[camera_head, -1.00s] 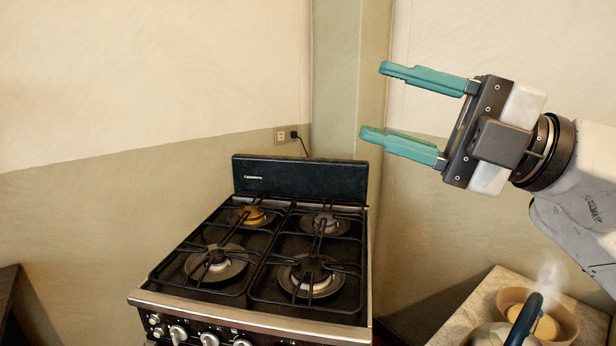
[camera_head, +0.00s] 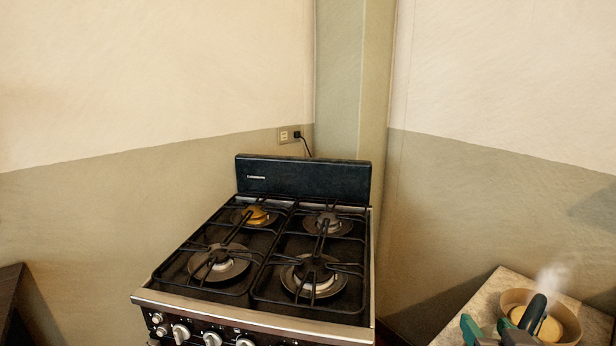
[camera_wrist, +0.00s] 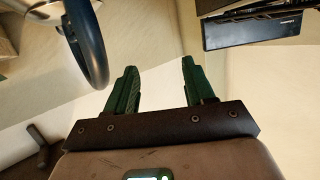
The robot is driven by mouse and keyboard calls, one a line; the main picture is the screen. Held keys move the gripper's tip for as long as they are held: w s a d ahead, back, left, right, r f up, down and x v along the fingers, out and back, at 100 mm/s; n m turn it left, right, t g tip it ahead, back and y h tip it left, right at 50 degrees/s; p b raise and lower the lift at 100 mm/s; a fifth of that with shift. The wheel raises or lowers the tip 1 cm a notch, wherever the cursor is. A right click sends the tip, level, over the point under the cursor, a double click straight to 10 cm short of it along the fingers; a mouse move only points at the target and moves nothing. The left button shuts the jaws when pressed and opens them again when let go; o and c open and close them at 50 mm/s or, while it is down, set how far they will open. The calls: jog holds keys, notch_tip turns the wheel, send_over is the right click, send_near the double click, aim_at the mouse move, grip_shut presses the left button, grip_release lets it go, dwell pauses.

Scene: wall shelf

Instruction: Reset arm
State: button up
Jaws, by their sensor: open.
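My gripper (camera_head: 492,332) shows only by its green fingertips at the bottom right edge of the head view, in front of the counter. The rest of my arm is out of that view. In the wrist view the two green fingers of my gripper (camera_wrist: 158,80) stand apart, with nothing between them. A dark curved handle (camera_wrist: 92,45) is close by on the left in the wrist view, apart from the fingers.
A black gas stove (camera_head: 260,262) with several burners stands in the middle. At the lower right a stone-topped counter (camera_head: 500,285) holds a steaming tan bowl (camera_head: 568,322). An outlet (camera_head: 284,135) with a plug is on the wall. The air above the stove is clear.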

jog(key=s+a+f+n+g+y, duration=0.25)
jog(key=s+f+g, duration=0.65)
jog(key=s+f, duration=1.1)
jog(key=s+d+f+g+p, duration=0.1)
jog(key=s+g+p, duration=0.3)
jog(key=s, duration=0.6)
jog(key=shift+s+f+g+p, duration=0.3)
jog(key=shift+f+g+p, duration=0.15)
jog(key=shift+p, duration=0.3)
jog(key=shift+d+m, duration=0.1)
jog(key=shift+m, duration=0.15)
